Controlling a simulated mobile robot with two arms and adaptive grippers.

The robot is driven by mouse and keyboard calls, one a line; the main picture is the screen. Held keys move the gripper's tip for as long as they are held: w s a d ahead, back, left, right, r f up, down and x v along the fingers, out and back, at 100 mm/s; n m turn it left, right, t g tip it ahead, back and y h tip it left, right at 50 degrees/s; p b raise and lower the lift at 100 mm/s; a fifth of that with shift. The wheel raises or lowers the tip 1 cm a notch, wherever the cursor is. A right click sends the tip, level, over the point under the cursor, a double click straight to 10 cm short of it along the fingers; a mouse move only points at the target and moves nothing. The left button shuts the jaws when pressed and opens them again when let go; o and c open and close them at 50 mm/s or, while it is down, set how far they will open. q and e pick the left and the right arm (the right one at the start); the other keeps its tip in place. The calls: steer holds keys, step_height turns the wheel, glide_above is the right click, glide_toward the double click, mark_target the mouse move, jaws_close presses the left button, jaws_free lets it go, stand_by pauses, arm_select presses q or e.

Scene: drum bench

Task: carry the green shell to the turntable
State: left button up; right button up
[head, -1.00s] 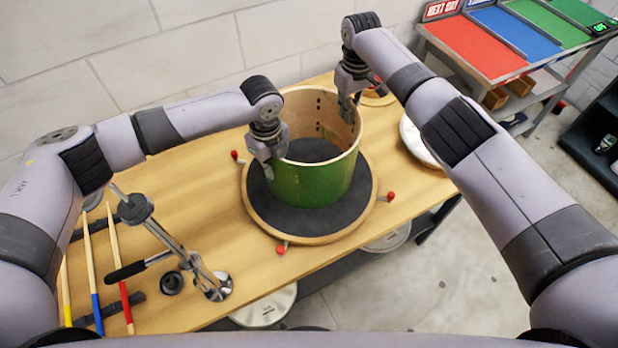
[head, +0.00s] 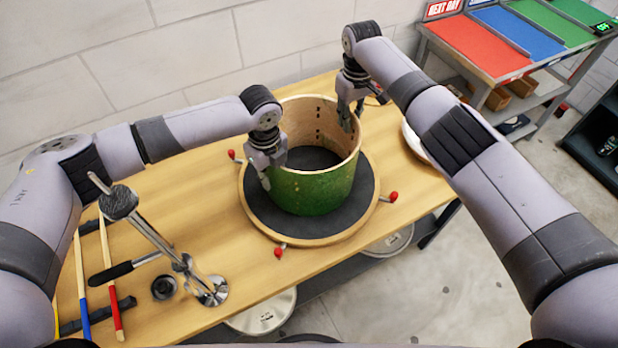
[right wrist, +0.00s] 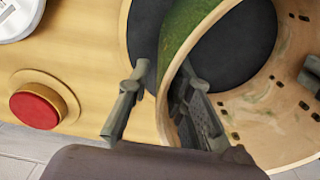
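The green shell (head: 312,190), an open wooden drum cylinder, stands upright on the black top of the round turntable (head: 258,218). The turntable has a wooden rim and red-knobbed pegs. My left gripper (head: 272,168) is at the shell's left wall, its fingers apart, one outside the wall and one by the rim's inner side. My right gripper (head: 350,112) is at the far right rim. In the right wrist view the right gripper (right wrist: 160,108) is open, its fingers on either side of the shell's wall (right wrist: 170,70), with a gap beside the outer finger.
A metal stand (head: 208,290) and several coloured sticks (head: 110,280) are on the bench's left. A red button (right wrist: 38,108) and a white round object (right wrist: 15,18) are near my right gripper. A rack with coloured panels (head: 475,45) stands at back right.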

arm_select(q)
steer(key=shift+o, duration=0.4)
arm_select(e)
steer(key=shift+o, duration=0.6)
steer(key=shift+a, duration=0.1)
arm_select(q)
steer(key=shift+d, duration=0.1)
steer(key=shift+w+r, duration=0.1)
arm_select(e)
steer(key=shift+a, duration=0.1)
arm_select(q)
steer(key=shift+r, duration=0.1)
step_height(320, 180, up, 12)
steer(key=shift+f, duration=0.25)
steer(key=shift+r, duration=0.1)
arm_select(e)
step_height(320, 180, up, 12)
steer(key=shift+f, duration=0.1)
